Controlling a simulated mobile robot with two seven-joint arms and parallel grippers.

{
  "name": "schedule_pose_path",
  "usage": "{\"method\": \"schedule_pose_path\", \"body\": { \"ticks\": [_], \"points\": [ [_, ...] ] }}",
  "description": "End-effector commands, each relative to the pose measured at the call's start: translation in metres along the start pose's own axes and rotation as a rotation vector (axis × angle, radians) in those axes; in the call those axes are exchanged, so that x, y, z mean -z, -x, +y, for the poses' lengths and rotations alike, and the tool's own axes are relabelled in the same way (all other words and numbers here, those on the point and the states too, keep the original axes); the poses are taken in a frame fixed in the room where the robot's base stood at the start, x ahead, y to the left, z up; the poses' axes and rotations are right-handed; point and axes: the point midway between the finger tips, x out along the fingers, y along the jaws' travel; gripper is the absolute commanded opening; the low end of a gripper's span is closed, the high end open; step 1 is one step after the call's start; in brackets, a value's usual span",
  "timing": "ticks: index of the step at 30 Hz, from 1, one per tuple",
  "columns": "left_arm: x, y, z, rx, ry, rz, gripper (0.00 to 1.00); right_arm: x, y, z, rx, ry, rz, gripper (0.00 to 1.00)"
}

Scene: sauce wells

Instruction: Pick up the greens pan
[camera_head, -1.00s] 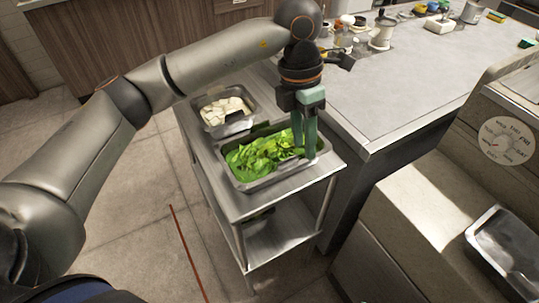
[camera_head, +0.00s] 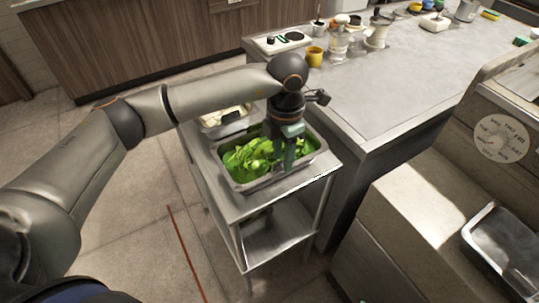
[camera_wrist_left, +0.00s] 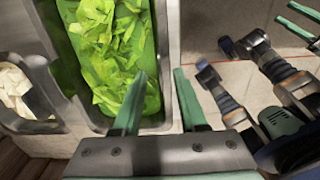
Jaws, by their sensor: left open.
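The greens pan (camera_head: 246,187) is a metal pan of leafy greens on the top shelf of a steel cart. It also shows in the left wrist view (camera_wrist_left: 163,50). My left gripper (camera_head: 285,160) is open and points down at the pan's right side. In the left wrist view, the left gripper's (camera_wrist_left: 158,76) fingers appear on either side of one pan wall, one over the greens and one outside. Contact with the rim cannot be told. Teal finger-like parts, perhaps my right gripper (camera_wrist_left: 300,25), show at the right edge of that view, cut off.
A smaller pan of white pieces (camera_head: 222,130) sits behind the greens on the cart (camera_head: 240,207). A grey counter (camera_head: 390,95) with cups and jars stands close on the right. An empty metal pan (camera_head: 505,250) lies at the lower right. The floor left of the cart is clear.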

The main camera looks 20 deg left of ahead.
Motion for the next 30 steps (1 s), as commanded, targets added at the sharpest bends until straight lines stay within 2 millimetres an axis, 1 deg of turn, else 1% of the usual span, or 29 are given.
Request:
{"method": "schedule_pose_path", "body": {
  "ticks": [1,4,11,12,23,30],
  "points": [
    [0.0,-0.007,-0.001,0.003,0.0,0.002,0.42,0.0,0.0,0.001,-0.002,0.0,-0.001,0.4],
    [0.0,-0.015,0.0,0.001,0.0,0.0,0.42,-0.001,0.0,0.002,-0.004,0.0,-0.003,0.4],
    [0.0,-0.017,0.0,0.001,-0.001,-0.002,0.42,-0.003,0.0,0.002,-0.004,0.0,-0.006,0.4],
    [0.0,-0.017,0.0,0.001,-0.001,-0.002,0.4,-0.003,0.0,0.002,-0.004,0.0,-0.006,0.4],
    [0.0,-0.017,0.0,0.0,0.0,-0.002,0.0,-0.002,-0.001,0.0,0.0,0.0,-0.004,0.4],
    [0.0,-0.017,0.0,0.0,0.001,-0.002,0.0,-0.001,-0.001,-0.001,0.001,0.001,-0.002,0.4]
  ]
}}
